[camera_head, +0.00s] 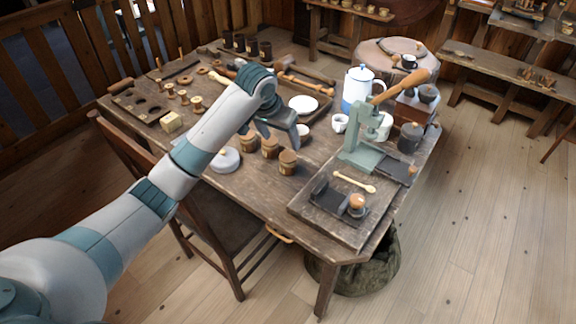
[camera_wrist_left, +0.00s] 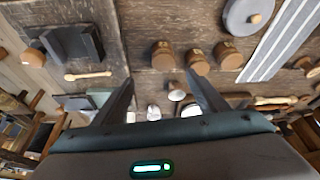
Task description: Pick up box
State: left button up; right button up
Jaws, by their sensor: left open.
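A small pale wooden box-like block (camera_head: 171,122) sits near the front left of the wooden table (camera_head: 255,195). A reddish-brown box (camera_head: 415,108) stands at the table's right end with dark vessels on top. I cannot tell which of these the task means. My left gripper (camera_head: 284,134) hangs above the middle of the table, behind the lidded jars and between the two boxes. It is open, with nothing visible between its fingers in the left wrist view (camera_wrist_left: 160,80). I cannot make out either box clearly in the left wrist view. My right gripper is not in view.
Lidded wooden jars (camera_head: 288,162) stand near the gripper, and show in the wrist view (camera_wrist_left: 163,55). A round white lidded dish (camera_head: 225,159) is left of them. A green press (camera_head: 362,150) and a tall white pot (camera_head: 358,88) stand to the right. A chair (camera_head: 225,215) stands at the front.

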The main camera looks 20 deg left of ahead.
pick_arm(q)
jog(key=p, duration=0.2)
send_over(286, 158)
jog(key=s, duration=0.2)
notch_tip(286, 158, down, 7)
jog(key=x, duration=0.3)
jog(key=shift+d+f, duration=0.25)
jog(key=shift+f, duration=0.05)
jog(key=shift+w+f, duration=0.1)
jog(key=shift+f, duration=0.15)
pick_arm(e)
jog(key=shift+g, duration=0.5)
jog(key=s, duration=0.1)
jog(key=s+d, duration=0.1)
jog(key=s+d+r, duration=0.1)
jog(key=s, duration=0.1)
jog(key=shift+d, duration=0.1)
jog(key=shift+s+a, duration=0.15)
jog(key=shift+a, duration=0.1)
